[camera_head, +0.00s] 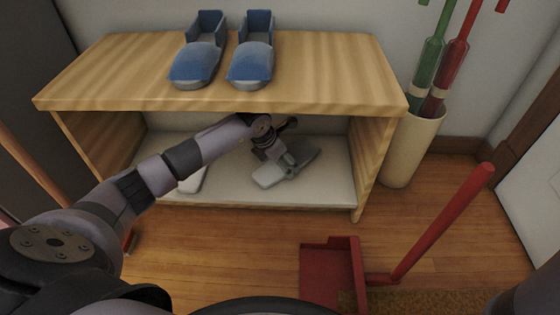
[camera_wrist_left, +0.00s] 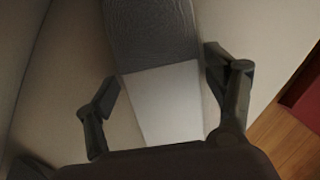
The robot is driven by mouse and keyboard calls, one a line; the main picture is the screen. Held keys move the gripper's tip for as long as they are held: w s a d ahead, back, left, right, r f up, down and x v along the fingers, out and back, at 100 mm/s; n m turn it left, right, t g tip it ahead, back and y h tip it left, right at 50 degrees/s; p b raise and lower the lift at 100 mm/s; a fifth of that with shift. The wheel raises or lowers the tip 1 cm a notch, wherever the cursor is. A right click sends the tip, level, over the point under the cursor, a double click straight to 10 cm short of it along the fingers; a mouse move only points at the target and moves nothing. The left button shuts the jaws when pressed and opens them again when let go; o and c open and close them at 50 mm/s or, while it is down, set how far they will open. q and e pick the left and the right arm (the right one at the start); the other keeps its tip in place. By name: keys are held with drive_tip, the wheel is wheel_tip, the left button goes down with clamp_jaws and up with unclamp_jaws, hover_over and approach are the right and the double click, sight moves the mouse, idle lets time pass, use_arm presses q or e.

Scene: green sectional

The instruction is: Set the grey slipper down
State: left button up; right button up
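The grey slipper (camera_head: 284,167) lies on the white lower shelf (camera_head: 325,188) of the wooden bench, right of the shelf's middle. My left gripper (camera_head: 275,155) reaches in under the bench top and is over the slipper, partly covering it. In the left wrist view the slipper (camera_wrist_left: 165,100) shows a dark grey upper part and a pale flat end between the two fingers (camera_wrist_left: 165,85). The fingers stand apart on either side, with narrow gaps beside it, so the gripper looks open. My right gripper is not in view.
A pale slipper-like thing (camera_head: 193,181) lies further left on the shelf, partly behind my arm. Blue slippers (camera_head: 250,65) stand on the bench top (camera_head: 325,75). A red dustpan (camera_head: 330,270) lies on the floor in front. A cream holder (camera_head: 410,150) stands at right.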

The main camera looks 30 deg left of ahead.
use_arm(q)
drive_tip(key=shift+o, duration=1.1)
drive_tip(key=shift+r, duration=0.15)
drive_tip(key=p+v, duration=0.3)
drive_tip(key=v, duration=0.1)
drive_tip(key=shift+a, duration=0.1)
drive_tip(key=s+a+p, duration=0.1)
drive_tip(key=s, duration=0.2)
drive_tip(key=s+a+p, duration=0.1)
drive_tip(key=s+p, duration=0.1)
drive_tip(key=s, duration=0.1)
drive_tip(key=s+a+p, duration=0.1)
drive_tip(key=s+p, duration=0.1)
drive_tip(key=s, duration=0.2)
drive_tip(key=shift+a+f, duration=0.15)
drive_tip(key=shift+f, duration=0.2)
drive_tip(key=shift+s+a+f+p, duration=0.1)
drive_tip(key=shift+s+a+p, duration=0.05)
drive_tip(key=shift+s+p, duration=0.35)
